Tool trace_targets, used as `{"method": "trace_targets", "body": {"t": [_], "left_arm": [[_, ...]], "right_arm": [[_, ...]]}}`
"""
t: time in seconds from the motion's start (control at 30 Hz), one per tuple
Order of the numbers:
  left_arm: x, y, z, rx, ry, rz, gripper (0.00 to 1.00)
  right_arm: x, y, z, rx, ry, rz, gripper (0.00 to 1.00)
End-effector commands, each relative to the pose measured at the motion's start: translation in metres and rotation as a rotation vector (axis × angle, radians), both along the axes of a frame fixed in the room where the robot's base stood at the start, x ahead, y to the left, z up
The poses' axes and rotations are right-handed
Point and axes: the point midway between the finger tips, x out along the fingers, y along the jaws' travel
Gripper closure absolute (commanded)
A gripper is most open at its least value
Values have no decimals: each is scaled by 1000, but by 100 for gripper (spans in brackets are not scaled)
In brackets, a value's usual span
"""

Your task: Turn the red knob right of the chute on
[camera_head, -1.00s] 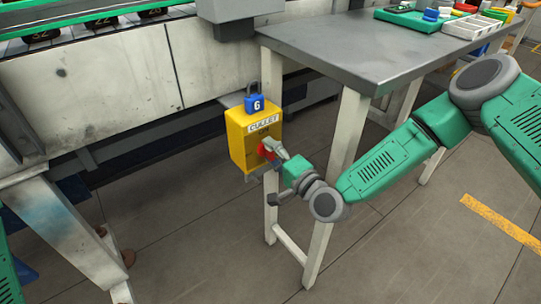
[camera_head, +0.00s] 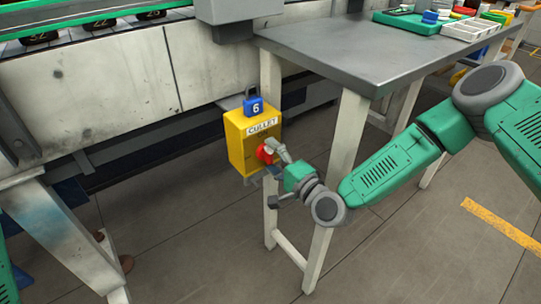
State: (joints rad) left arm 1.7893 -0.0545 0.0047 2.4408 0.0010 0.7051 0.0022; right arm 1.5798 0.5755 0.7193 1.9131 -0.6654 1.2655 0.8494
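The red knob (camera_head: 264,153) is on the front of a yellow box (camera_head: 237,137) labelled CULLET, with a blue padlock (camera_head: 253,106) marked 6 on top. My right gripper (camera_head: 272,150) is at the knob, its grey fingers overlapping the knob's right side. The fingers hide part of the knob, and I cannot tell whether they are closed on it. No chute can be clearly made out. My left gripper is out of view; only a sliver of green arm shows at the left edge.
A grey table (camera_head: 345,50) with white legs stands right of the box, close to my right arm. A green tray (camera_head: 410,22) and a white tray (camera_head: 468,30) sit on it. A conveyor (camera_head: 90,27) runs along the upper left. Open floor lies below.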

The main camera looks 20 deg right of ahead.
Motion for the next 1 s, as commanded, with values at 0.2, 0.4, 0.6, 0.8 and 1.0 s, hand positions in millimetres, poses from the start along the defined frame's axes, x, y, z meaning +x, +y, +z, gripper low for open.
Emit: {"method": "trace_targets", "body": {"t": [0.2,0.4,0.6,0.8,1.0], "left_arm": [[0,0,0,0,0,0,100],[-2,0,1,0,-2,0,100],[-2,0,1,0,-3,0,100],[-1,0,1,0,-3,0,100],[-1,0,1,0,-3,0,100]], "right_arm": [[0,2,3,1,-5,3,36],[-16,-5,2,0,-4,2,36],[-56,-20,2,3,-1,2,36],[-91,-34,1,4,-1,1,36],[-109,-41,1,3,-1,1,36]]}}
